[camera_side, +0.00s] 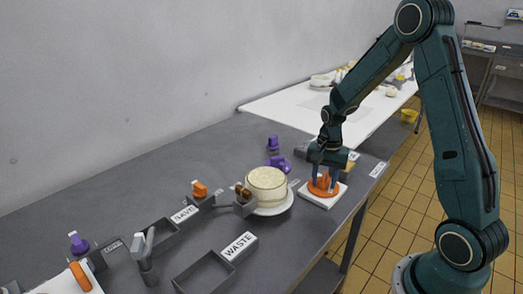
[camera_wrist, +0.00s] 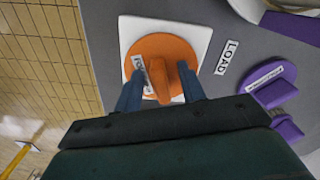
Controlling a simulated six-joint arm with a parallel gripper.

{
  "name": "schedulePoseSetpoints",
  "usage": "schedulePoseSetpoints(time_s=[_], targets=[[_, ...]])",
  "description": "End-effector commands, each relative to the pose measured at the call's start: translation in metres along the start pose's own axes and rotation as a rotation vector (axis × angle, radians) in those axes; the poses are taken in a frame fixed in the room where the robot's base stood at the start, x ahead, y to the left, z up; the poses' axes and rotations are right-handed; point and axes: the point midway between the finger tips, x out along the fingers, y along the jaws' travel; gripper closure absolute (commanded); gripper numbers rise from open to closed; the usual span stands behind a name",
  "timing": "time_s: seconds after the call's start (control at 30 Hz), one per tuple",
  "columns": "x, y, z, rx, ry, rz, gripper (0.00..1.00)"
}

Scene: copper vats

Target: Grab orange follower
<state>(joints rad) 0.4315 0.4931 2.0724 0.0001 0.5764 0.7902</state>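The orange follower (camera_side: 323,185) is a round orange disc with an upright grip, on a white square plate (camera_side: 334,199) near the table's right edge. In the wrist view the follower (camera_wrist: 165,52) lies on the white plate (camera_wrist: 196,33), and its grip stands in the middle of the disc. My gripper (camera_side: 325,180) is down over it, fingers pointing at the disc. In the wrist view my gripper (camera_wrist: 160,92) has its two blue fingers apart, one on each side of the orange grip, with gaps showing. Whether the fingertips touch the disc cannot be told.
A purple follower-shaped piece (camera_side: 279,163) lies left of the plate; another purple piece (camera_side: 273,142) is behind it. A cream round cheese (camera_side: 267,184) sits on a white plate left of my gripper. A WASTE tray (camera_side: 205,272) stands at the front. The table edge is close on the right.

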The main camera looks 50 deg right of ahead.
Motion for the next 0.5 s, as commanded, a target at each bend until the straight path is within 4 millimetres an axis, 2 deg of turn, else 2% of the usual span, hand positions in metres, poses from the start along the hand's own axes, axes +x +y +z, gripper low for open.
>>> schedulePoseSetpoints(time_s=[0.17,0.37,0.4,0.5], targets=[[-0.0003,-0.0001,0.0000,0.000,0.000,0.000,0.60],[-0.0003,-0.0001,-0.0001,0.000,0.000,0.000,0.97],[-0.0004,-0.0001,-0.0001,0.000,0.000,0.000,1.00],[-0.0005,-0.0002,-0.0001,0.000,0.001,-0.001,1.00]])
